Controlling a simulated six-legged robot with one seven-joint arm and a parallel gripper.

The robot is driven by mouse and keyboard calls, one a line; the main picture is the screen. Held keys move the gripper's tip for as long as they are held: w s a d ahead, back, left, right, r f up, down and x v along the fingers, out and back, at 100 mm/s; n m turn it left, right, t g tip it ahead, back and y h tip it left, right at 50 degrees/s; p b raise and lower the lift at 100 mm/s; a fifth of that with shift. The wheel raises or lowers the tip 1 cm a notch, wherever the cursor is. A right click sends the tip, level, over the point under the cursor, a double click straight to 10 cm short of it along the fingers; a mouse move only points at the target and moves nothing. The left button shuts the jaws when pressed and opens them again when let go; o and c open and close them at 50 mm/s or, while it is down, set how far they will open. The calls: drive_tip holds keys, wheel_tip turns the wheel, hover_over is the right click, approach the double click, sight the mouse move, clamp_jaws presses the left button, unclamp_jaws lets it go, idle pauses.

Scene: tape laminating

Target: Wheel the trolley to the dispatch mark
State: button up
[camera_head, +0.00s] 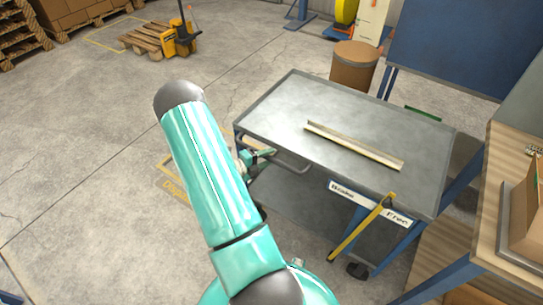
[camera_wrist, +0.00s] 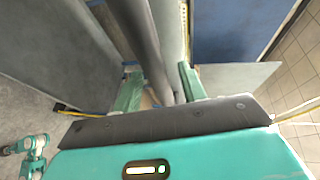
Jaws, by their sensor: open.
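The trolley has a grey top (camera_head: 300,105) on blue legs, with a grey push handle (camera_head: 291,165) at its near left edge. A yellow lever (camera_head: 358,230) slants down its near side beside the labels "Brake" (camera_head: 342,190) and "Free" (camera_head: 397,217); I cannot tell which setting it marks. The dispatch mark (camera_head: 172,187), yellow lines and lettering on the floor, is partly hidden behind my arm. My gripper (camera_head: 257,158) is open at the handle's left end. In the wrist view, a grey bar (camera_wrist: 142,40) runs between the open fingers of my gripper (camera_wrist: 160,86); contact is unclear.
A long, pale angled strip (camera_head: 353,145) lies on the trolley top. A brown drum (camera_head: 354,67) stands behind it, and a wooden bench (camera_head: 493,205) is close on the right. A pallet truck (camera_head: 180,38) is at the back left. The floor left of the trolley is open.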

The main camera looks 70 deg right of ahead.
drive_tip(key=shift+x, duration=1.3)
clamp_jaws()
drive_tip(key=shift+w, duration=0.15)
